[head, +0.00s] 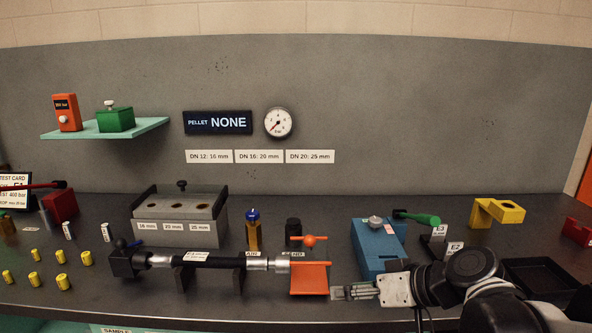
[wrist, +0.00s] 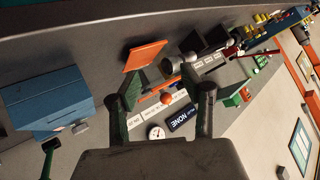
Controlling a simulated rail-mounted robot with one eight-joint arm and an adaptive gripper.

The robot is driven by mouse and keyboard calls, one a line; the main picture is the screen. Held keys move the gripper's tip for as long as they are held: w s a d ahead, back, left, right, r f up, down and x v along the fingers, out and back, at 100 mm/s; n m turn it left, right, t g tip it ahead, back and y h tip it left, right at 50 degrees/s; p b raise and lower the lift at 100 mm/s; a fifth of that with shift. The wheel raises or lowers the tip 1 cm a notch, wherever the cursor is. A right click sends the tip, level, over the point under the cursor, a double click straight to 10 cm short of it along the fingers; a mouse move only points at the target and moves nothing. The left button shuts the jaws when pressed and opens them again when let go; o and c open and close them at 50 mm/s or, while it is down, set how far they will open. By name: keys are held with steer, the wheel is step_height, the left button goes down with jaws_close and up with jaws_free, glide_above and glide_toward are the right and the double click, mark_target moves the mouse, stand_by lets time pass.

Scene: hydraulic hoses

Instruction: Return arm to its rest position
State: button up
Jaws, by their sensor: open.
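My arm reaches in from the lower right in the head view. My gripper (head: 354,292) points left, just right of the orange plate (head: 309,278) at the end of the hose assembly. In the wrist view my gripper (wrist: 160,98) has its two fingers spread apart with nothing held between them. The orange plate (wrist: 146,55) and an orange ball knob (wrist: 167,98) show beyond the fingers. The black hose (head: 215,262) lies across two dark supports, with metal fittings at both ends. My arm hides part of the right bench.
A blue box (head: 378,250) stands right behind my gripper; it also shows in the wrist view (wrist: 47,101). A grey block with holes (head: 180,218), an amber bottle (head: 253,232) and a yellow bracket (head: 496,212) stand further back. A black tray (head: 545,278) lies at right. Yellow pieces sit at left.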

steer(key=s+d+r+m+h+p, duration=0.2)
steer(key=s+d+m+h, duration=0.2)
steer(key=s+d+h, duration=0.4)
steer(key=s+d, duration=0.1)
steer(key=s, duration=0.2)
steer(key=shift+s+r+m, duration=0.2)
steer(key=shift+s+m, duration=0.1)
stand_by(1.6)
